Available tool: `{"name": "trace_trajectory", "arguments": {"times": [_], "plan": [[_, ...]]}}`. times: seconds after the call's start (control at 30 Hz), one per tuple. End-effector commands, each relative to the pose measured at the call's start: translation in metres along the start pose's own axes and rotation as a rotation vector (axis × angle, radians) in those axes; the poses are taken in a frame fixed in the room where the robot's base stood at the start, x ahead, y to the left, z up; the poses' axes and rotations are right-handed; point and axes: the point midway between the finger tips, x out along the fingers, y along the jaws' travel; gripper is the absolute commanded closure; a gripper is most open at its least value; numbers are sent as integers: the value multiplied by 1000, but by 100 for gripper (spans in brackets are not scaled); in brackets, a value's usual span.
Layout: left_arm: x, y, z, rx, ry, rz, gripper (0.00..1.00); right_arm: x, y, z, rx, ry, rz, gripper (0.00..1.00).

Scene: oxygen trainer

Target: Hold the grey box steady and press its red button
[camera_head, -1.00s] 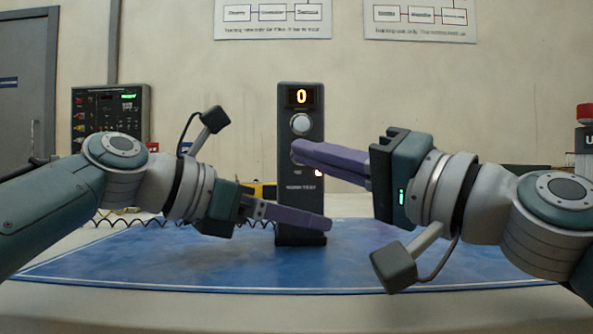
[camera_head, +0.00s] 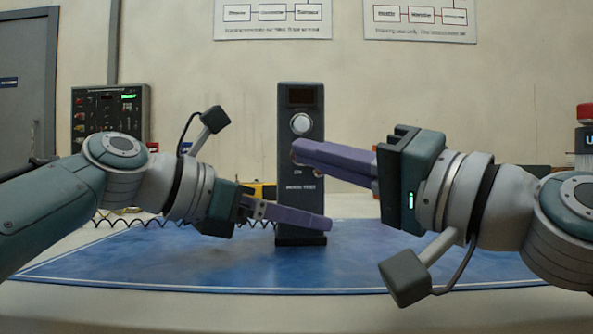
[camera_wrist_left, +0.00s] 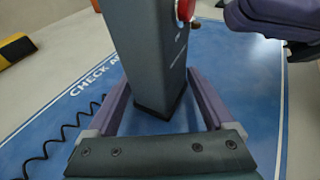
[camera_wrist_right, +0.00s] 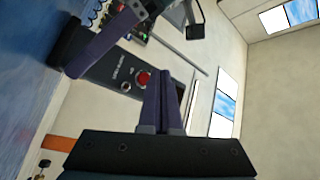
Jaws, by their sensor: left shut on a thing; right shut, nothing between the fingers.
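The tall, dark grey box (camera_head: 302,198) stands upright on the blue mat, with a dark display (camera_head: 303,95) and a round white knob on its front. My left gripper (camera_head: 318,222) is shut around its lower part; the left wrist view shows one finger on each side of the box (camera_wrist_left: 145,45). The red button (camera_wrist_right: 143,77) is on the box front in the right wrist view and at the top of the left wrist view (camera_wrist_left: 185,10). In the head view my right gripper (camera_head: 300,152) mostly hides it. That gripper is shut and empty, its tips apart from the button.
The blue mat (camera_head: 400,265) lies on a pale table and is mostly clear. A black coiled cable (camera_head: 130,222) runs at the left. A panel with coloured lights (camera_head: 110,120) stands behind. A red-topped container (camera_head: 584,130) is at the far right.

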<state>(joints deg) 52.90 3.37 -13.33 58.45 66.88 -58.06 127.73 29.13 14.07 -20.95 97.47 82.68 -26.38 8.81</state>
Motion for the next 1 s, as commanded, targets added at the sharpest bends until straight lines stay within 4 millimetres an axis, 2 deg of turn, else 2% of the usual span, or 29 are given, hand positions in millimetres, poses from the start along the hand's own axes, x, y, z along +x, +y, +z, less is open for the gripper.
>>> {"name": "trace_trajectory", "arguments": {"times": [0.4,0.77,0.8,0.9,1.0], "plan": [[0,0,-1,0,1,0,45,-32,-22,24,2,-2,0,100],[0,0,-1,0,1,0,45,-38,-28,28,2,0,0,100],[0,0,-1,0,1,0,12,-38,-28,28,2,0,0,100],[0,0,-1,0,1,0,1,-38,-28,28,2,0,0,100],[0,0,0,0,1,0,0,-38,-28,28,1,0,0,100]]}}
